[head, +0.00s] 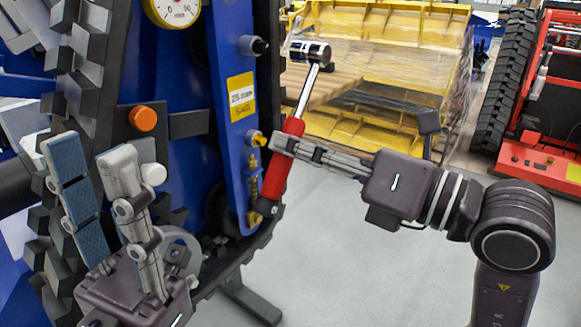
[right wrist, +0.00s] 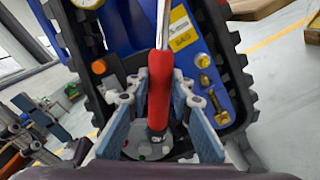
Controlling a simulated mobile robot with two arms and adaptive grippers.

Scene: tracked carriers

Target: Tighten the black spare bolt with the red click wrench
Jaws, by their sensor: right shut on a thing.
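The red click wrench has a red handle (head: 283,160), a bright shaft and a silver-black head (head: 310,52) at its upper end. My right gripper (head: 281,144) is shut on the red handle and holds the wrench tilted, head up. In the right wrist view the handle (right wrist: 160,88) stands between the two finger pads; the head is out of that view. A dark bolt (head: 252,46), likely the black spare bolt, sticks out of the blue carrier's upper edge. The wrench head is right of it with a visible gap. My left gripper (head: 92,150) is open and empty at the lower left.
The blue tracked carrier (head: 232,60) also bears an orange knob (head: 142,118), a gauge (head: 178,8), a yellow label (head: 241,97) and brass fittings (head: 255,138). Behind are wooden planks (head: 335,85), a yellow wrapped stack (head: 390,60) and a red tracked machine (head: 545,130).

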